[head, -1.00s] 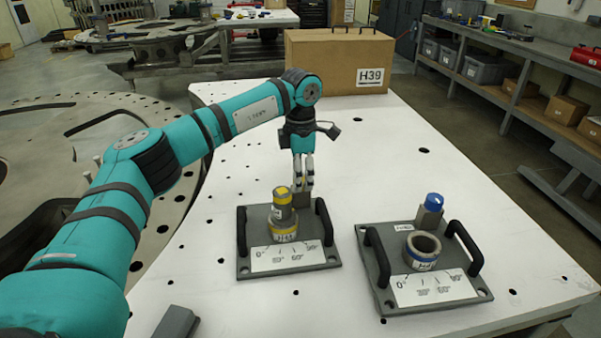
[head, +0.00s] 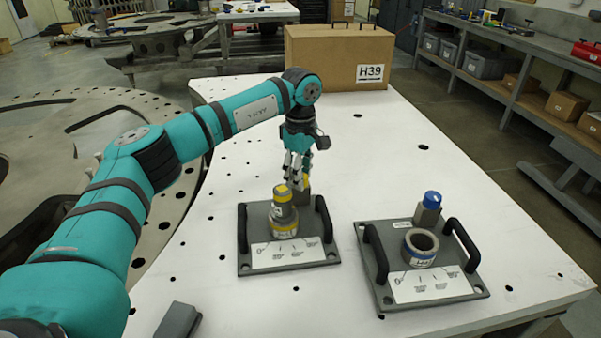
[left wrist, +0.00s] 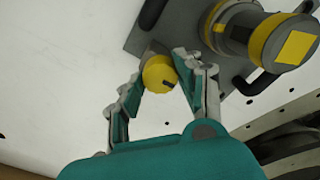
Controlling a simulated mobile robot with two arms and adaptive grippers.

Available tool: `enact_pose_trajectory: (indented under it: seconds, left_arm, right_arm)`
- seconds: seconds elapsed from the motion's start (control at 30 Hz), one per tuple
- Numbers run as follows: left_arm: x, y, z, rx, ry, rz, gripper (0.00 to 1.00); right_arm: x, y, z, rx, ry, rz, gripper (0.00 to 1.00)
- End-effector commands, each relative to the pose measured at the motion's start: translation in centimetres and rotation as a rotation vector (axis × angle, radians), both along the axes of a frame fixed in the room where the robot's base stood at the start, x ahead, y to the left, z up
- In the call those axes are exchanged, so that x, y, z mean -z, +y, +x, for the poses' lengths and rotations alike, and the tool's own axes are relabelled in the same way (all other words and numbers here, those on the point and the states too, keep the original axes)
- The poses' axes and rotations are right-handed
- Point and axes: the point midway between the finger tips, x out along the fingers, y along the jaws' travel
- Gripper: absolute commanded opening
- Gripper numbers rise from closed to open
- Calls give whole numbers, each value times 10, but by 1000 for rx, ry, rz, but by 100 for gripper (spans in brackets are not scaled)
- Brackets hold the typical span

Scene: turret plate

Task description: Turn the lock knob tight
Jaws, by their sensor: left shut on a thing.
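The yellow lock knob (left wrist: 158,74) sits on a grey post at the back of the left plate (head: 246,224). My left gripper (head: 298,181) reaches down to it from behind the plate, and its fingers are shut on the knob's sides. In the left wrist view the knob shows between the fingertips, with a dark mark on its face. In the head view the fingers hide part of it. A grey turret post (head: 283,213) with yellow bands stands upright on the same plate, in front of the knob. My right gripper is not in view.
A second plate (head: 385,303) on the right carries a blue knob (head: 432,200), a hollow ring (head: 420,247) and black handles. A brown box marked H39 (head: 330,60) stands at the back. The white table top (head: 390,150) behind the plates is clear.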

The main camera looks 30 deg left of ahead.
Motion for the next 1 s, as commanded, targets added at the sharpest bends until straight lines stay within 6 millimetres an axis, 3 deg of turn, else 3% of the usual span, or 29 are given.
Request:
enact_pose_trajectory:
  seconds: [0.67, 0.7, 0.87, 1.0]
  left_arm:
    - [-2, 0, 1, 67, -5, -2, 3]
    - [-2, 0, 1, 67, -5, -1, 37]
    - [-1, 0, 1, 67, -3, 0, 58]
    - [-1, 0, 0, 66, -2, 0, 59]
  right_arm:
    - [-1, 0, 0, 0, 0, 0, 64]
    - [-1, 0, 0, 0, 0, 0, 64]
    - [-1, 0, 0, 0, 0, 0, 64]
    - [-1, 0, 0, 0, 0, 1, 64]
